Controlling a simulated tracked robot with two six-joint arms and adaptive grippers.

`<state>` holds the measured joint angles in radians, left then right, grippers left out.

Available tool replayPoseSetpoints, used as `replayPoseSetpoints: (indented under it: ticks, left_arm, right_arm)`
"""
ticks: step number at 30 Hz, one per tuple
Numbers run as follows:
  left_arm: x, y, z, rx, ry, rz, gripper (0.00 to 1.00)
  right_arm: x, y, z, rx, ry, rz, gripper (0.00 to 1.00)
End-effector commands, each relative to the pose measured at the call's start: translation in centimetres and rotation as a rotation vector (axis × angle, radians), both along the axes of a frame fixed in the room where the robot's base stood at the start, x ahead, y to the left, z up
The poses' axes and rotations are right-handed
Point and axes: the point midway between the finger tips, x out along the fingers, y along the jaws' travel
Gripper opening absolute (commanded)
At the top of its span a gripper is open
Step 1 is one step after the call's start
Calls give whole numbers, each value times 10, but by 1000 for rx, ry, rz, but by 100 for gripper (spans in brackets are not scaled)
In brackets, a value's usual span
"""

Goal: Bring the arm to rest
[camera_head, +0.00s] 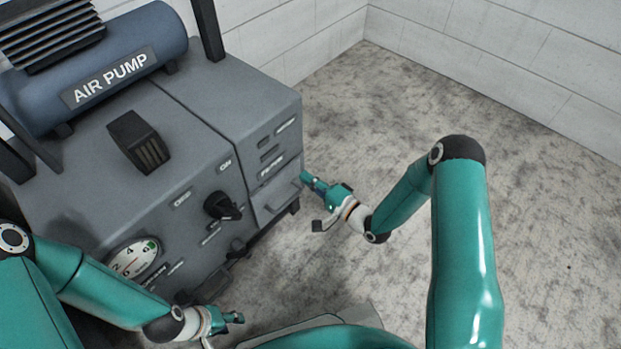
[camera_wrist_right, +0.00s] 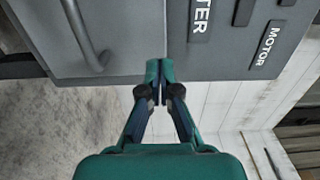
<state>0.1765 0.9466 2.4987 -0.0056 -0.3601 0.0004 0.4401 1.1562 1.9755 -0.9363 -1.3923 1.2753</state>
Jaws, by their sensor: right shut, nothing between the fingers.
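My right gripper (camera_head: 309,179) is at the right end of the grey machine (camera_head: 190,190), close to its front panel with the slots and labels. In the right wrist view the same gripper (camera_wrist_right: 160,72) has its two teal fingertips together with nothing between them. They lie over the lower edge of the panel; I cannot tell whether they touch it. A curved grey handle (camera_wrist_right: 88,40) is to their left, apart from them. My left gripper (camera_head: 234,318) is low in the head view, in front of the machine. Its fingers are too small to judge.
A blue air pump (camera_head: 110,65) and a dark box (camera_head: 140,142) are on top of the machine. Its front carries a black knob (camera_head: 222,206) and a round gauge (camera_head: 134,258). The concrete floor (camera_head: 540,200) to the right is clear up to the white block wall (camera_head: 540,60).

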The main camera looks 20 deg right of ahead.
Motion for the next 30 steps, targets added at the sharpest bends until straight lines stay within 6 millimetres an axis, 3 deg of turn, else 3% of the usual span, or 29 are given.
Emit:
replayPoseSetpoints:
  ticks: [9,15,20,26,30]
  left_arm:
    - [0,0,23,0,0,0,40]
    - [0,0,28,0,0,0,40]
    - [0,0,29,0,0,0,40]
    - [0,0,28,0,0,0,40]
    - [0,0,29,0,0,0,40]
  right_arm:
    - [-61,-36,2,1,5,-1,0]
    - [-82,-48,0,2,3,0,0]
    - [-87,-50,0,1,2,3,0]
    - [-79,-26,15,-8,-32,64,0]
    - [-68,19,45,-24,-55,147,0]
